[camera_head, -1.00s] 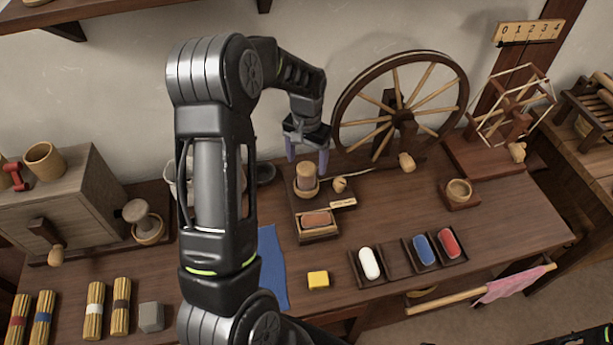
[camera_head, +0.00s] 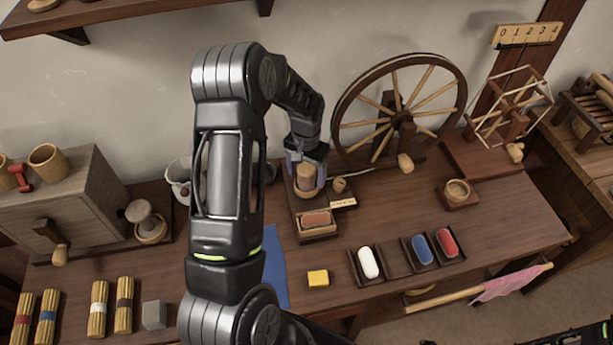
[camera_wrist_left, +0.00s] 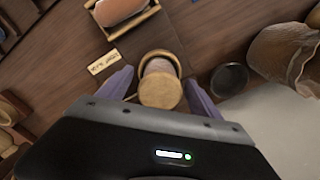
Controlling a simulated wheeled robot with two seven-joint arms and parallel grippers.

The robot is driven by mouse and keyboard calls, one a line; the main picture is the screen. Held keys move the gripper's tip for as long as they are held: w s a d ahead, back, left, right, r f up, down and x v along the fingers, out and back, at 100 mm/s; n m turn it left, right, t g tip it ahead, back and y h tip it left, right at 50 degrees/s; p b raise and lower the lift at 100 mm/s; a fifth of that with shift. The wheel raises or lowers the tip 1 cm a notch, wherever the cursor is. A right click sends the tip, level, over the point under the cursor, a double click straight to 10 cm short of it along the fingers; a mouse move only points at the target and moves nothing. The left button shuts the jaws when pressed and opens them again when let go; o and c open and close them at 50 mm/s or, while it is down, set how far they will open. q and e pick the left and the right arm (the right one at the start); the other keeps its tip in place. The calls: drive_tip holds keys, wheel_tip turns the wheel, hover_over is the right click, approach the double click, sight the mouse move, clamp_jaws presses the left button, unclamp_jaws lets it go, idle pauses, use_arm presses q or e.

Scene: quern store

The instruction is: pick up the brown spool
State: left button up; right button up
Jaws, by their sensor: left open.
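The brown spool (camera_head: 305,181) stands upright in a round holder on a dark wooden base near the middle of the table. In the left wrist view its round tan top (camera_wrist_left: 160,92) and pinkish-brown side show. My left gripper (camera_head: 306,172) is open, with its purple fingers on either side of the spool. The left wrist view also shows the open gripper (camera_wrist_left: 159,88) with one finger at each side of the top. Whether the fingers touch it I cannot tell. My right gripper is not in view.
A brown oval piece lies in a small tray (camera_head: 317,235) in front of the spool. A spinning wheel (camera_head: 402,115) stands behind to the right, with a small knob (camera_head: 339,184) beside the holder. A dark round dish (camera_wrist_left: 230,78) is close by in the left wrist view.

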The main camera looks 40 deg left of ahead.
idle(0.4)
use_arm(q)
drive_tip(key=c, duration=1.5)
